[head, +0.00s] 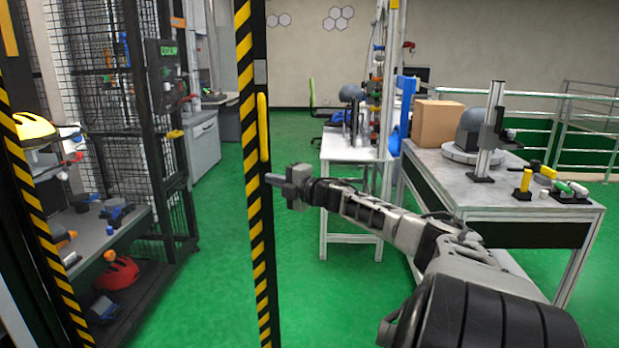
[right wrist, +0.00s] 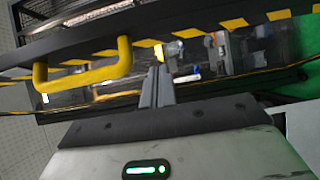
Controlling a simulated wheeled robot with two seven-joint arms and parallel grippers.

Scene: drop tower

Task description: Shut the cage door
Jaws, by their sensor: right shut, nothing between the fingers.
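The cage door shows in the head view as a tall black frame edge with yellow-and-black stripes (head: 257,220). A yellow bar handle (head: 263,127) is fixed upright on it. How far the door stands open I cannot tell. My right gripper (head: 272,180) is shut and empty, its tips at the striped edge, below the handle. Whether they touch the door I cannot tell. In the right wrist view the shut fingers (right wrist: 157,85) point at the door's striped frame (right wrist: 205,30), and the yellow handle (right wrist: 85,76) lies left of them. My left gripper is out of view.
A second striped post (head: 45,240) stands at the left, by shelves holding a red helmet (head: 117,273) and a yellow helmet (head: 35,130). A grey-topped workbench (head: 460,185) with a cardboard box (head: 437,122) stands at the right. Green floor (head: 222,250) is clear between.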

